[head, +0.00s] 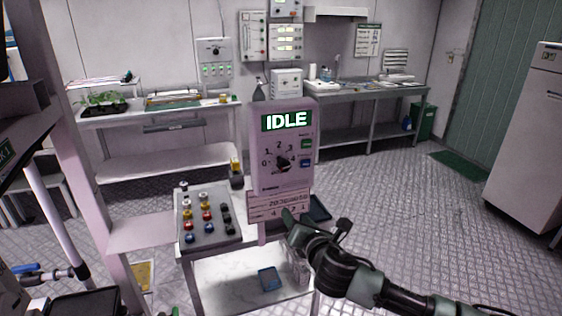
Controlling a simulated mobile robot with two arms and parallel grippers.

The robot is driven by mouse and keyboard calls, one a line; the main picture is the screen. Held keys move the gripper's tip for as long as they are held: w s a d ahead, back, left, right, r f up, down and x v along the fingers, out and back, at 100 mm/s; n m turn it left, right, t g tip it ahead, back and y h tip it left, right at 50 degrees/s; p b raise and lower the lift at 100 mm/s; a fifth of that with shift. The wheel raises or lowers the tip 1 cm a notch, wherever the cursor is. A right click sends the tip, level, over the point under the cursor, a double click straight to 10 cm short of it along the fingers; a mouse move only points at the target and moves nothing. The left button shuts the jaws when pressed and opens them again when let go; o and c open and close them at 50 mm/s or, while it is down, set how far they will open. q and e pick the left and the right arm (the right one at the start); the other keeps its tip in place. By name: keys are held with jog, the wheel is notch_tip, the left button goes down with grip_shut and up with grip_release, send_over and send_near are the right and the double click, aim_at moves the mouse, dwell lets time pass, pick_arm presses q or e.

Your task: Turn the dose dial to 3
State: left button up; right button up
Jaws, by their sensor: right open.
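The dose dial (283,164) is a dark round knob on the front of a pale pinkish panel (262,200). Printed numbers from 0 at the left curve over its top and down its right side. The way its pointer faces is too small to tell. A green screen (286,121) above it reads IDLE. My right gripper (316,222) comes in from the lower right, open and empty. It is below and to the right of the dial, apart from it, in front of the panel's lower part. My left gripper is not in view.
A tray of coloured-capped vials (239,237) stands left of the panel on a white cart (230,275). Small buttons (306,143) sit right of the dial. A pinkish post (75,160) rises at the left. Benches line the back wall.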

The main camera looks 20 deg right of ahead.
aim_at(285, 168)
jog(key=s+a+r+n+t+y, duration=0.1)
jog(key=s+r+n, duration=0.15)
jog(key=r, duration=0.45)
jog(key=s+a+r+n+t, duration=0.1)
jog(key=s+r+n+t, duration=0.1)
jog(key=r+n, duration=0.35)
pick_arm(q)
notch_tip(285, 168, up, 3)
jog(key=p, duration=0.2)
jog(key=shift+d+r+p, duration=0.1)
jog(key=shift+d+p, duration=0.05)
jog(key=shift+p, duration=0.25)
pick_arm(e)
jog(key=shift+m, duration=0.9)
jog(key=w, duration=0.2)
jog(key=w+r, duration=0.1)
jog(key=w, duration=0.2)
jog(key=w+r, duration=0.1)
jog(key=w, duration=0.2)
jog(key=shift+a, duration=0.35)
jog(key=shift+f, duration=0.1)
grip_shut()
